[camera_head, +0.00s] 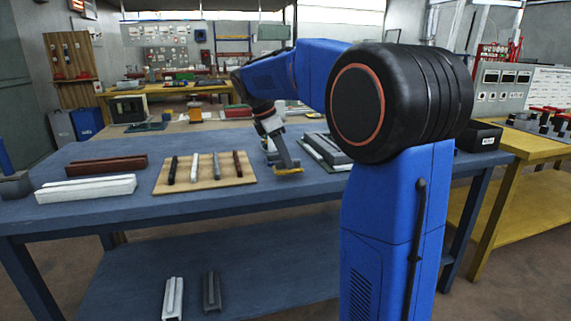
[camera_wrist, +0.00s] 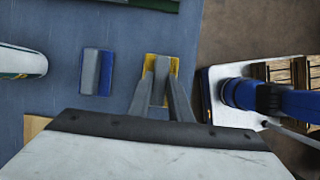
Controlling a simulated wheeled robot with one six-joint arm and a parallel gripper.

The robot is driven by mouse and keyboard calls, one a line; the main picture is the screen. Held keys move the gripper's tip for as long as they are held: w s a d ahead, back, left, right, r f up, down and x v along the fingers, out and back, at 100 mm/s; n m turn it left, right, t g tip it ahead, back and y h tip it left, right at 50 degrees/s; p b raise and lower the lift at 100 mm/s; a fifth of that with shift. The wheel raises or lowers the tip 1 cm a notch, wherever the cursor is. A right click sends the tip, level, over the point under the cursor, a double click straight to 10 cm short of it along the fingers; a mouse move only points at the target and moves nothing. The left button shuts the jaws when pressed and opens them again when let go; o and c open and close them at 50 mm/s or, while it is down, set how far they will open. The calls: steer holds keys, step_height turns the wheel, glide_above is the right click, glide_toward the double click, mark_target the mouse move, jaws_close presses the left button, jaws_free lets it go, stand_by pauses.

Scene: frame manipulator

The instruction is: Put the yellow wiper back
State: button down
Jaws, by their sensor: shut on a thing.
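The yellow wiper (camera_head: 290,172) is at my gripper's tips in the head view, over the blue table right of the wooden board. My gripper (camera_head: 283,163) points down and is shut on it. In the wrist view the wiper (camera_wrist: 149,64) shows as yellow edges around the fingertips of my gripper (camera_wrist: 160,82). The fingers hide much of it. I cannot tell whether it touches the tabletop.
The wooden board (camera_head: 215,182) bears several dark and light strips. A red-brown profile (camera_head: 106,165) and a white profile (camera_head: 86,188) lie to its left. A blue-grey block (camera_wrist: 97,72) lies left of the gripper in the wrist view. The table's front strip is clear.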

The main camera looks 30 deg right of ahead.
steer(key=shift+f, duration=0.95)
steer(key=shift+f, duration=0.1)
steer(key=c, duration=1.6)
jaws_free()
steer(key=v, duration=1.2)
steer(key=shift+w, duration=0.1)
steer(key=shift+a, duration=0.1)
steer(key=s+a+f+m+t+y, duration=0.1)
steer(key=s+a+f+m+t, duration=0.1)
steer(key=s+f+m, duration=0.3)
steer(key=s+a+f+m+t+y, duration=0.1)
steer(key=s+a+f+m, duration=0.4)
steer(key=s+f, duration=0.6)
steer(key=s+a+f+m+t+y, duration=0.2)
steer(key=s+f, duration=0.6)
steer(key=s, duration=0.7)
steer(key=shift+s+a+f+m+t, duration=0.25)
steer(key=shift+a+m, duration=0.2)
steer(key=shift+m, duration=0.25)
steer(key=shift+s+a+f+m+t, duration=0.15)
steer(key=shift+a+m+t, duration=0.2)
steer(key=shift+m, duration=0.35)
